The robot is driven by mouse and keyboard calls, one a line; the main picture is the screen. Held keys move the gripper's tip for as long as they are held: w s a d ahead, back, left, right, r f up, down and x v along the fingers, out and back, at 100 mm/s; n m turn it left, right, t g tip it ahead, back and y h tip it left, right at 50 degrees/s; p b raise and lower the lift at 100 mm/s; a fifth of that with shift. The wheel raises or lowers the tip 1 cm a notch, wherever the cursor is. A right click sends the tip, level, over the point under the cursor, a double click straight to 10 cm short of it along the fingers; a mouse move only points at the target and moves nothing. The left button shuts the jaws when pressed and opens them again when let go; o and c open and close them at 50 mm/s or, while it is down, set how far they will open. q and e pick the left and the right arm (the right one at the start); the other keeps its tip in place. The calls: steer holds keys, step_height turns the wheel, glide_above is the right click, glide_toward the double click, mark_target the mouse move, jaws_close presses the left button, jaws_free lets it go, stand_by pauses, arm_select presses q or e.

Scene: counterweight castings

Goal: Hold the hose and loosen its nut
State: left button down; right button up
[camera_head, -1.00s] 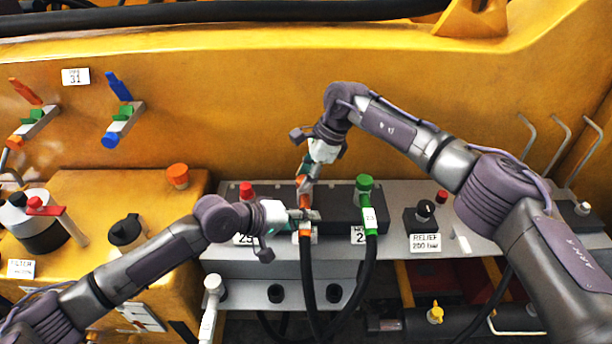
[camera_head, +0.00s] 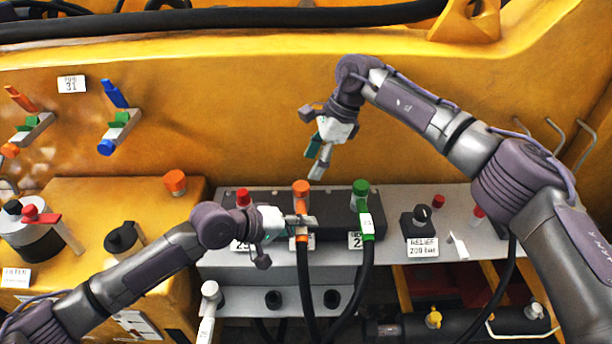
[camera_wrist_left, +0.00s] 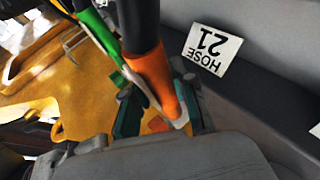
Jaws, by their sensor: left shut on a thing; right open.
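The hose with the orange sleeve (camera_head: 305,280) hangs black from the dark manifold block, with an orange nut (camera_head: 301,187) at its top. My left gripper (camera_head: 306,221) is shut on this hose just below the nut. In the left wrist view the orange sleeve (camera_wrist_left: 158,80) stands between the fingers of my left gripper (camera_wrist_left: 160,112). My right gripper (camera_head: 318,168) is open and empty, above and slightly right of the orange nut, apart from it. The hose's own label is partly hidden by my left gripper.
A hose with a green nut (camera_head: 361,188) stands close to the right, and a red cap (camera_head: 243,197) to the left. A relief knob (camera_head: 421,215) is further right. In the left wrist view a "HOSE 21" label (camera_wrist_left: 211,46) shows. Yellow panel lies behind.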

steer(key=v, duration=0.5)
steer(key=shift+r, duration=0.1)
arm_select(q)
steer(key=c, duration=0.9)
jaws_free()
steer(key=shift+o, duration=0.2)
arm_select(e)
steer(key=shift+d, duration=0.1)
